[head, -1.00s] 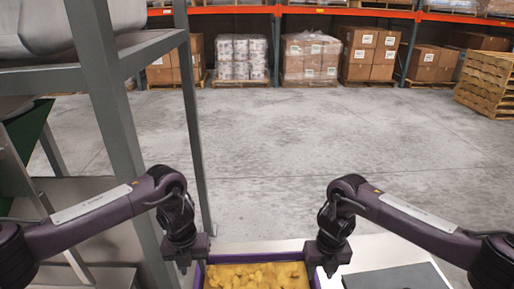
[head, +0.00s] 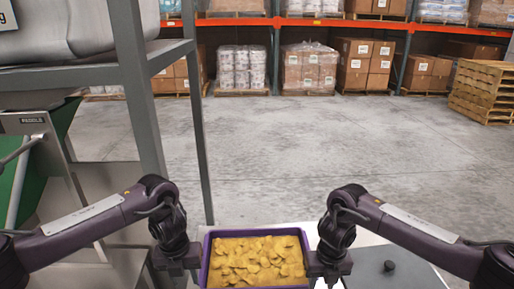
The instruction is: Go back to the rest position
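My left gripper (head: 177,270) points down just left of the purple tray (head: 206,262), close to its left wall. My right gripper (head: 329,272) points down at the tray's right side, close to or touching its rim. The tray is full of yellow-orange chip-like pieces (head: 258,262) and sits low in the middle of the head view. Both arms are bent, with the forearms coming in from the lower corners.
A grey metal frame (head: 140,90) stands close by my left arm, with a green panel (head: 20,185) behind it. Open concrete floor (head: 320,150) reaches to pallets of boxes (head: 372,65).

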